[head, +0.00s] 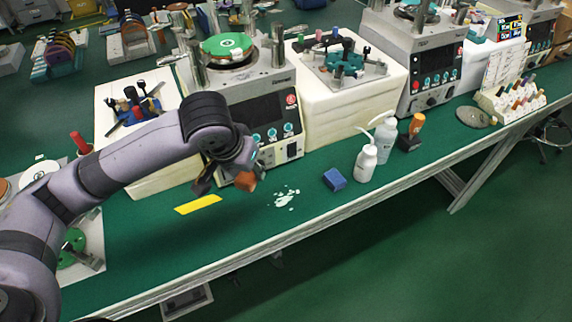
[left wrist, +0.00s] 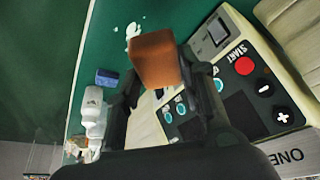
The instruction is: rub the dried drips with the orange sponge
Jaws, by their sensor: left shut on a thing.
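An orange sponge (head: 246,181) is held in my left gripper (head: 222,180), above the green bench and in front of a lapping machine. In the left wrist view the orange sponge (left wrist: 155,58) sits between the fingertips of my left gripper (left wrist: 150,85). The dried drips (head: 286,198) are white spots on the bench to the right of the sponge. My right gripper is in neither view.
A blue sponge (head: 335,179) lies right of the drips. White squeeze bottles (head: 366,163) and an orange-topped item (head: 416,126) stand farther right. A yellow strip (head: 198,204) lies left. The lapping machine (head: 262,110) stands behind. The bench's front edge is close; the surface around the drips is clear.

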